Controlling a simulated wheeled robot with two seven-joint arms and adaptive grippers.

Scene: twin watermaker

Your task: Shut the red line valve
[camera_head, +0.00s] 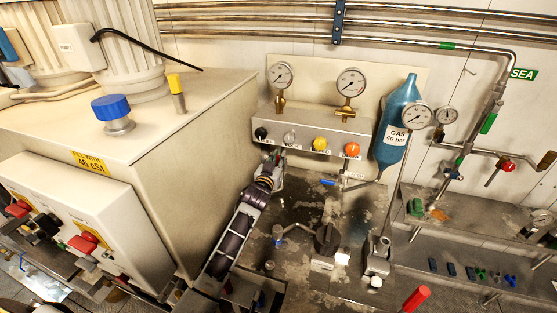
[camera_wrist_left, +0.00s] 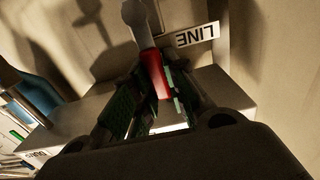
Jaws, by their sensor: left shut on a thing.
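My left gripper (camera_head: 274,160) reaches up to the left end of the gauge panel, beside its black knob. In the left wrist view the gripper (camera_wrist_left: 156,105) is shut around a red lever (camera_wrist_left: 153,70), one finger on each side. The lever hangs from a round grey hub (camera_wrist_left: 134,12), next to a label reading LINE (camera_wrist_left: 197,35). The lower end of the lever is hidden between the fingers. In the head view I cannot make out this lever behind the gripper. My right gripper is not in view.
The panel (camera_head: 310,128) carries a black, a white, a yellow and an orange knob (camera_head: 352,149). A blue gas bottle (camera_head: 398,115) stands right of it. A large beige cabinet (camera_head: 200,150) flanks my arm on the left. A red handle (camera_head: 417,298) stands at the lower right.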

